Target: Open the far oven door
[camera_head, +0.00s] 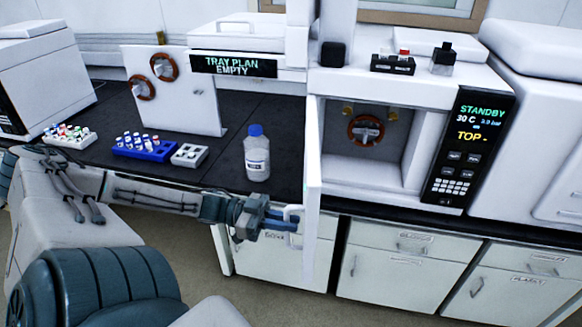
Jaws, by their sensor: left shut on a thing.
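A white oven (408,85) on the right stands with its door (313,150) swung out, seen nearly edge-on at the left of its opening. Inside the lit chamber is a copper-coloured coil (366,131) on the back wall. My left gripper (284,218) comes in from the left and is shut on the handle (294,212) on the door's outer side. The fingertips partly hide the handle. My right gripper is not in view. I cannot tell from the picture alone which oven is called far.
A bottle with a blue cap (257,155) stands left of the door. A blue vial rack (145,148), a white rack (189,154) and another vial tray (69,136) are on the dark bench. A white panel with coils (190,98) stands behind them. Closed cabinets (400,270) are below.

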